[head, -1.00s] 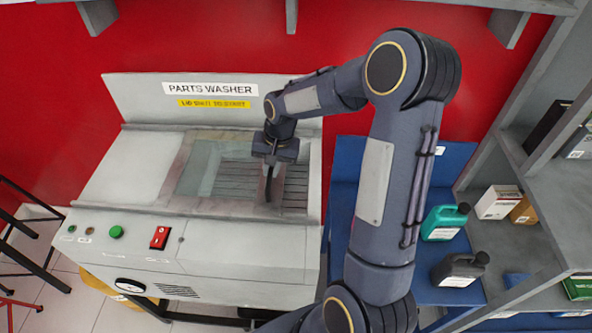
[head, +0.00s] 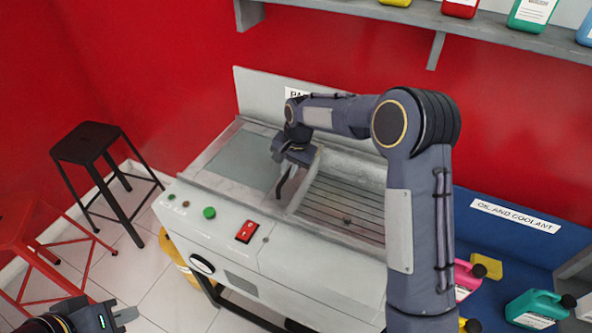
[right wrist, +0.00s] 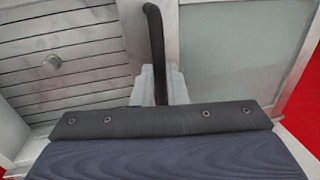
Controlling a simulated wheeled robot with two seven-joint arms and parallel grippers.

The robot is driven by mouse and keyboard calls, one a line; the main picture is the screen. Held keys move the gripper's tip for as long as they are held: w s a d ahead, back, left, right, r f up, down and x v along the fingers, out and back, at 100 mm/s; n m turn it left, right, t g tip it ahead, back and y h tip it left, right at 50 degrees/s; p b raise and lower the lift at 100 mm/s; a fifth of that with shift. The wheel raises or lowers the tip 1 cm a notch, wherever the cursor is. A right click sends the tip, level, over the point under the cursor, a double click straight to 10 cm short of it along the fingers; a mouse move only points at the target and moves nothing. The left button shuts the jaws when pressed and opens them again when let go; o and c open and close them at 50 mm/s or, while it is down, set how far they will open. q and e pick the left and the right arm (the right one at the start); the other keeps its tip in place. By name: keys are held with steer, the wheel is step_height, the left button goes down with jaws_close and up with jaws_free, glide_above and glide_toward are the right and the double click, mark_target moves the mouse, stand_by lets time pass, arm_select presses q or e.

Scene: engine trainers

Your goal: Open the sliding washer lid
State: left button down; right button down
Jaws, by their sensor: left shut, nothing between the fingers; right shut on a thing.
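The parts washer's sliding lid (head: 243,162), a pale frame with a greenish glass pane, lies over the left part of the washer. The lid also shows at the right in the right wrist view (right wrist: 235,55). The basin (head: 345,208) with its slatted floor is uncovered to the right of the lid. My right gripper (head: 287,172) is shut on the lid's dark handle (right wrist: 155,45) at the lid's right edge. In the right wrist view its pale fingers (right wrist: 158,88) stand around the bar. My left gripper (head: 124,314) is shut and empty at the bottom left, away from the washer.
A black stool (head: 88,145) and a red stool (head: 22,240) stand left of the washer. A yellow container (head: 177,257) is beneath it. Bottles (head: 535,308) stand on the blue surface at right. A shelf (head: 440,17) hangs above.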

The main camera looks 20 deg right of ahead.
stand_by(0.3)
steer(key=c, duration=1.5)
jaws_free()
steer(key=shift+o, duration=0.2)
steer(key=shift+r, duration=0.15)
step_height(320, 180, up, 8)
steer(key=d+b, duration=0.1)
steer(key=shift+s+f, duration=0.25)
steer(key=shift+s, duration=0.2)
steer(key=shift+s+f, duration=0.1)
